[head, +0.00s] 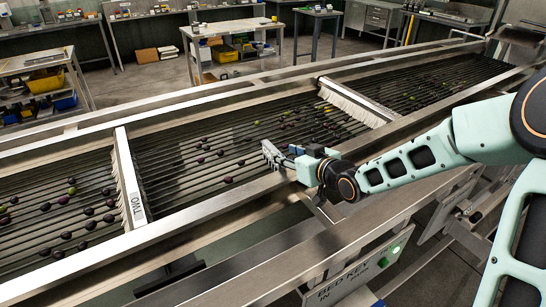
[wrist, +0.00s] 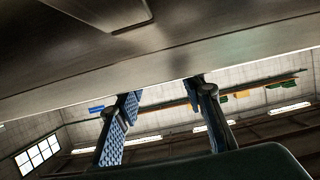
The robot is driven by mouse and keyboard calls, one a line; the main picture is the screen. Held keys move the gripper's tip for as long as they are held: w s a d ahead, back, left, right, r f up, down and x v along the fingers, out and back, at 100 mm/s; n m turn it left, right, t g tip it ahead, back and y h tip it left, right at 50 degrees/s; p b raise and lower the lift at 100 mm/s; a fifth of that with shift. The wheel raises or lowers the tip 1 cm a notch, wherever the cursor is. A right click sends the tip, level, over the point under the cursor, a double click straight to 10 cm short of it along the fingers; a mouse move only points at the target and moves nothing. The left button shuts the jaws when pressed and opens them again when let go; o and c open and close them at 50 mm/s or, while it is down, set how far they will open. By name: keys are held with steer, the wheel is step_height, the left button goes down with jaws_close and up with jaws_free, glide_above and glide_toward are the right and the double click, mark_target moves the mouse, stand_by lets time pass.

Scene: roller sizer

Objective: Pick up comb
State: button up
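My gripper (head: 271,153) is above the near side of the roller bed in the head view, just past the near steel rail. In the wrist view its two fingers (wrist: 163,95) stand apart with nothing visible between them. No loose comb can be singled out with certainty. A pale crossbar with comb-like teeth (head: 352,102) spans the bed to the right and beyond my gripper, apart from it. Another pale crossbar marked TWO (head: 130,180) spans the bed to the left. Neither crossbar can be made out in the wrist view.
Dark and green olive-like fruit (head: 203,150) lie scattered on the rollers. The near steel rail (head: 235,203) runs under my arm. A metal surface (wrist: 150,50) crosses the wrist view.

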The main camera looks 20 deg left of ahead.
mark_target(274, 149)
steer(key=shift+p+x, duration=0.35)
steer(key=shift+x, duration=2.25)
steer(key=shift+s+a, duration=0.1)
steer(key=shift+s, duration=0.05)
jaws_close()
